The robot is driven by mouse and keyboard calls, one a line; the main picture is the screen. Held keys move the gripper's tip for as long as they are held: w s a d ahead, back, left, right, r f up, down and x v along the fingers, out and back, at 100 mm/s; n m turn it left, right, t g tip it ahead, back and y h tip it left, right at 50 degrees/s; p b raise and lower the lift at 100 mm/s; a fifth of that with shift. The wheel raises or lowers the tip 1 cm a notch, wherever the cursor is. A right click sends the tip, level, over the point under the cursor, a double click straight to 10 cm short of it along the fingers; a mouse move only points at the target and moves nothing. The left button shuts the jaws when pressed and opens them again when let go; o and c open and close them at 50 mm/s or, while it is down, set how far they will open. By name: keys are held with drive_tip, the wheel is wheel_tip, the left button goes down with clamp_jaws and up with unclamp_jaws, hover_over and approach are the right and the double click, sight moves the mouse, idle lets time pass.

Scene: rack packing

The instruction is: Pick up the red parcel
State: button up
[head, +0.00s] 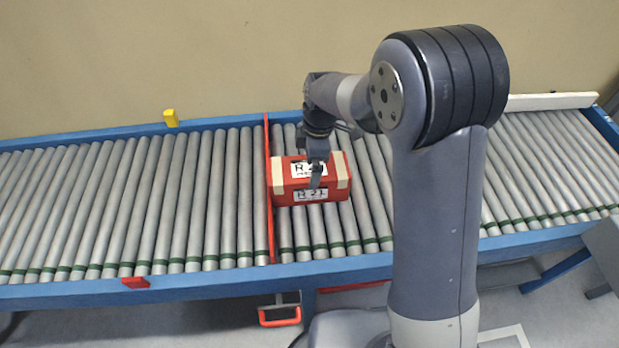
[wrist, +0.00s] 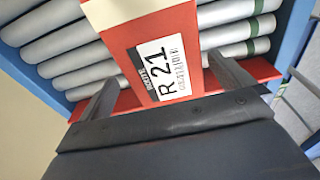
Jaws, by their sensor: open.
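The red parcel (head: 284,190) lies on the roller conveyor, with beige tape bands at its ends and white labels; the label in the wrist view reads R 21. My gripper (head: 316,172) is over the parcel in the head view and hides part of it. In the wrist view, the parcel (wrist: 126,22) lies between the two open fingers of my gripper (wrist: 166,90), one on each side. I cannot tell whether the fingers touch it.
A red bar (head: 268,230) crosses the conveyor (head: 200,205) right beside the parcel's left end. Rollers left of the bar are clear.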

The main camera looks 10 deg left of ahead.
drive_tip(key=f, duration=0.5)
drive_tip(key=shift+s+a+f, duration=0.15)
drive_tip(key=shift+s+a, duration=0.1)
drive_tip(key=shift+a, duration=0.1)
drive_tip(key=c, duration=1.3)
